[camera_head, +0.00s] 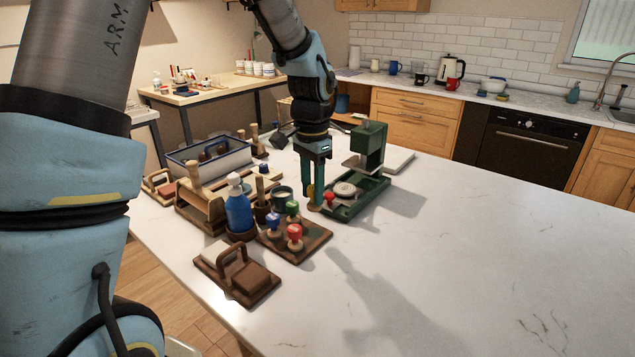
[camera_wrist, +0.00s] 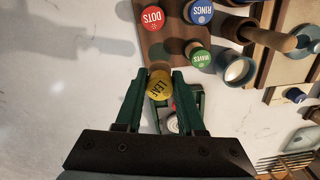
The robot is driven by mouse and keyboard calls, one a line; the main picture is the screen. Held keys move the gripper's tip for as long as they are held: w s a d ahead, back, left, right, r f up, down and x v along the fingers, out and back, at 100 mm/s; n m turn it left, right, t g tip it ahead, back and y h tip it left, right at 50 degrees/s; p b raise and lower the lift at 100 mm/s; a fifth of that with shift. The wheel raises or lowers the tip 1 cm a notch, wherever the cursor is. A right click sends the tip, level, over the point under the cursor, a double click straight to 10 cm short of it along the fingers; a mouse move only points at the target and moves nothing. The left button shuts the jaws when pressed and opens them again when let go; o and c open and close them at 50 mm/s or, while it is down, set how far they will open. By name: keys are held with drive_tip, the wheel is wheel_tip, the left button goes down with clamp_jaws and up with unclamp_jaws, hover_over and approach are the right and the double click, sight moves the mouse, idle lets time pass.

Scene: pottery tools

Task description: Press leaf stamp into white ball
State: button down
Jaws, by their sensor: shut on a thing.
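The leaf stamp has a yellow top marked LEAF (camera_wrist: 159,85) and sits between the fingers of my gripper (camera_wrist: 162,92). In the head view my gripper (camera_head: 314,188) points down with the stamp's brown round base (camera_head: 314,208) below it. The base is just left of the near-left end of the green tray (camera_head: 371,204); I cannot tell whether it touches the table.
A wooden board (camera_head: 312,242) left of my gripper holds blue (camera_head: 273,220), green (camera_head: 292,207) and red (camera_head: 295,231) stamps. A green press (camera_head: 370,142) rises behind the tray. A blue bottle (camera_head: 238,212) and tool racks stand at left. The table's right side is clear.

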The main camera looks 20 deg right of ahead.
sight(312, 205)
drive_tip(key=shift+f+b, duration=2.6)
drive_tip(key=shift+f, duration=0.55)
drive_tip(key=shift+f, duration=0.3)
drive_tip(key=shift+c, duration=2.2)
unclamp_jaws()
wheel_tip(312, 205, up, 11)
drive_tip(key=shift+f+b, duration=0.1)
drive_tip(key=shift+b, duration=1.05)
